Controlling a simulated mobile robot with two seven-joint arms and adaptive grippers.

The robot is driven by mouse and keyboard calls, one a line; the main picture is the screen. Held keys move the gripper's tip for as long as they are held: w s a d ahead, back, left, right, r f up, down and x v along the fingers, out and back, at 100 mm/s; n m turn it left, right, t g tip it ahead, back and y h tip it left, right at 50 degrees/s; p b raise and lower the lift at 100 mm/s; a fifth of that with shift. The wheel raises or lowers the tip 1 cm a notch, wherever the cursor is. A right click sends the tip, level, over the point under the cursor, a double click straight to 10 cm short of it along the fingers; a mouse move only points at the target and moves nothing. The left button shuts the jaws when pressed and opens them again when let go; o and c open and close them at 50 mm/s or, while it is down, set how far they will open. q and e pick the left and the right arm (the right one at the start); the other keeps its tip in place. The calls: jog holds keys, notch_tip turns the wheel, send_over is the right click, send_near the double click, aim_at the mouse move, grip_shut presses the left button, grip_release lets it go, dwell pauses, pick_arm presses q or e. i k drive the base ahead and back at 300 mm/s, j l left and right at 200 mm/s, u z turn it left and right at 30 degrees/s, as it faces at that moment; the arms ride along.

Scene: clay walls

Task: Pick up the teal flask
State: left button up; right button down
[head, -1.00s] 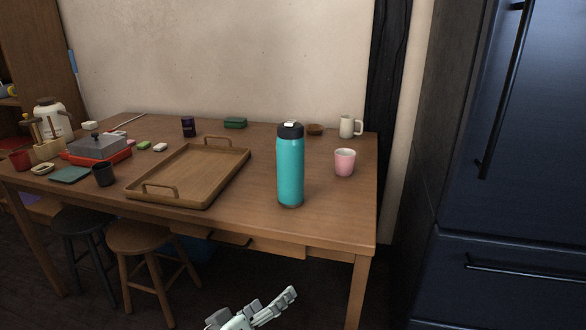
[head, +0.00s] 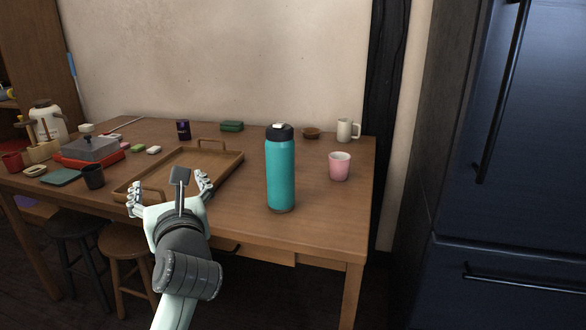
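The teal flask (head: 281,175) stands upright on the wooden table (head: 315,222), near its front edge and right of the tray. It has a black lid with a small white piece on top. My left gripper (head: 168,188) reaches up from the bottom of the head view, in front of the tray's near end. Its fingers are spread wide with nothing between them. It is left of the flask and apart from it. My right gripper is not in view.
A wooden tray (head: 222,170) with handles lies left of the flask. A pink cup (head: 340,167) and a pale mug (head: 347,130) stand to its right. A dark cup (head: 93,176) and a red dish with a grey lid stand left. Stools (head: 125,243) are below.

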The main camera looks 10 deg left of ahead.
aim_at(280, 143)
jog(key=i+l, duration=0.2)
jog(key=l, duration=0.15)
jog(key=i+l, duration=0.15)
jog(key=l, duration=0.15)
jog(key=i+l, duration=0.2)
jog(key=l, duration=0.15)
